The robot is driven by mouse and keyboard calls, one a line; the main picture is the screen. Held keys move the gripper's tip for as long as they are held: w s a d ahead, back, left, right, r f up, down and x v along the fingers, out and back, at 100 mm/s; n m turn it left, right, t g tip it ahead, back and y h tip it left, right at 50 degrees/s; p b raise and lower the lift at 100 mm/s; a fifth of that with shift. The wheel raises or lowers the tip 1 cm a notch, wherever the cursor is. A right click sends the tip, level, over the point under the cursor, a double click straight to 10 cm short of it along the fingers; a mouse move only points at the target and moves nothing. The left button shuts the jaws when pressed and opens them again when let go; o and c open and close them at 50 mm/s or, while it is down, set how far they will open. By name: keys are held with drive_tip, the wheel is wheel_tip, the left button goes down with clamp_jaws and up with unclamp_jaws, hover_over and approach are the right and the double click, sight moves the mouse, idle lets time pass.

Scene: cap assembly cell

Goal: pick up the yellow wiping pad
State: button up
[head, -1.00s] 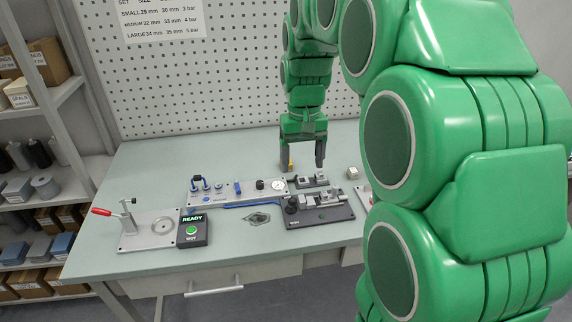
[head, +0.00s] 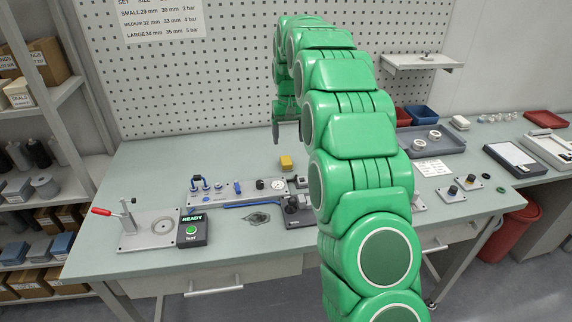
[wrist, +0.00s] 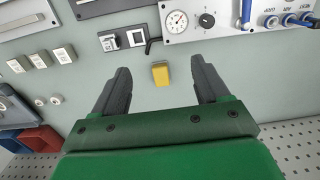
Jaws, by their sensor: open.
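The yellow wiping pad (head: 286,162) lies on the bench behind the grey gauge panel in the head view. In the wrist view the pad (wrist: 160,73) sits ahead of my gripper (wrist: 161,76), between the lines of its two dark fingers and apart from both. The fingers are spread wide with nothing between them.
The gauge panel (head: 223,198) and the black READY box (head: 194,231) stand in front of the pad. A red-handled clamp fixture (head: 150,234) is at left. The bench left of the pad is clear. A grey tray (head: 432,140) is at right.

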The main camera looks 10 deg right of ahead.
hover_over(286, 159)
drive_tip(key=f, duration=1)
drive_tip(key=shift+w+d, duration=0.2)
drive_tip(key=shift+w, duration=0.15)
drive_tip(key=shift+f, duration=1.35)
drive_tip(key=shift+s+a+f, duration=0.1)
drive_tip(key=shift+s+f, duration=0.1)
drive_tip(key=shift+f, duration=0.55)
drive_tip(key=shift+s+a+f, duration=0.1)
drive_tip(key=shift+s+f, duration=0.05)
drive_tip(key=shift+f, duration=0.55)
drive_tip(key=shift+s+a+f, duration=0.1)
drive_tip(key=shift+s+f, duration=0.1)
drive_tip(key=shift+f, duration=0.95)
drive_tip(key=c, duration=1.1)
drive_tip(key=shift+r, duration=0.15)
